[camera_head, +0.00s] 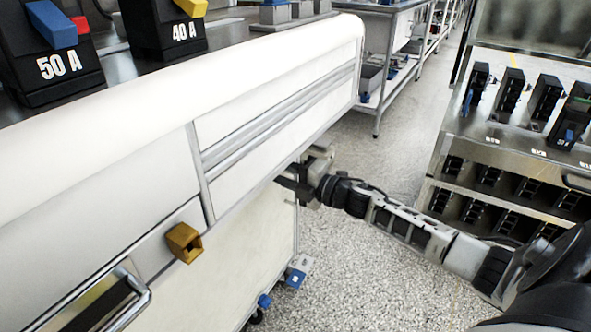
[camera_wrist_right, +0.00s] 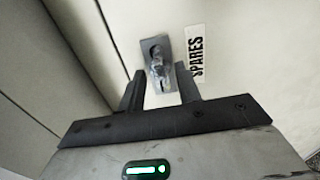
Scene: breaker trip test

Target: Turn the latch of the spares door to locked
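The spares door latch (camera_wrist_right: 157,62) shows in the right wrist view as a small grey metal plate with a darker turning piece. It sits on a pale panel beside a white "SPARES" label (camera_wrist_right: 196,52). My right gripper (camera_wrist_right: 161,86) is open, with its two fingers apart and pointing at the latch. The latch lies just beyond and between the fingertips; contact cannot be told. In the head view my right gripper (camera_head: 290,184) is at the side of the white bench, and the latch is not visible there. My left gripper is not in view.
The white bench (camera_head: 115,128) carries breakers marked 50 A (camera_head: 52,68) and 40 A (camera_head: 180,32). A yellow-brown block (camera_head: 184,242) and metal handle (camera_head: 128,310) project from its front. A breaker rack (camera_head: 512,145) stands right. Speckled floor (camera_head: 345,265) is open between.

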